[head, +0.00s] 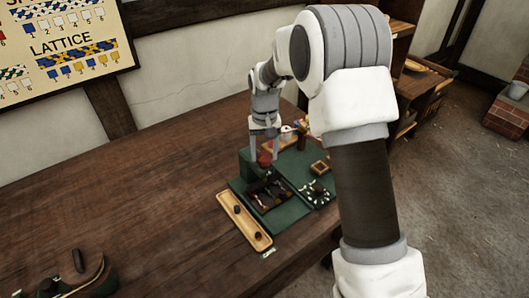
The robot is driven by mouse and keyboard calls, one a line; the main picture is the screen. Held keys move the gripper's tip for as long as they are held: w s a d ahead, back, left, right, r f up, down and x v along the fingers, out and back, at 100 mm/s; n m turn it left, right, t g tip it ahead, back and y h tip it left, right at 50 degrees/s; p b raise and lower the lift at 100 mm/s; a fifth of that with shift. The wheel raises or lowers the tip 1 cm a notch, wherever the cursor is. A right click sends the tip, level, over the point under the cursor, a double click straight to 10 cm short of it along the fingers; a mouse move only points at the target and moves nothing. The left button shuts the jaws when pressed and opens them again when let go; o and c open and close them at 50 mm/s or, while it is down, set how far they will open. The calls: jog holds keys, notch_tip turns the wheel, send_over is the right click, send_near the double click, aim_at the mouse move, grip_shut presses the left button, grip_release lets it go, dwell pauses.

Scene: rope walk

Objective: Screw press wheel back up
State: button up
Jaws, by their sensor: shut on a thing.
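The press (246,166) is a green block on a green base at the middle of the wooden table. A small red part (265,159), which looks like the press wheel, sits at its top. My gripper (263,154) points down from above with its fingers on either side of this red part, and it is shut on it. The fingers partly cover the wheel, so its rim and its screw are hard to make out at this size.
A long wooden tray (228,218) with small dark pieces lies in front of the press. A green board with small parts (316,190) is at its right. Dark tools (70,288) lie at the lower left. The table's left is mostly clear.

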jog(key=n, duration=0.3)
jog(key=shift+r+n, duration=0.1)
jog(key=shift+n, duration=0.3)
jog(key=n, duration=0.3)
jog(key=shift+n+p, duration=0.3)
jog(key=n, duration=0.3)
jog(key=shift+n+p, duration=0.3)
jog(key=shift+p, duration=0.05)
jog(key=shift+n+p, duration=0.4)
jog(key=shift+n, duration=1.7)
jog(key=o, duration=1.4)
jog(key=shift+c, duration=0.2)
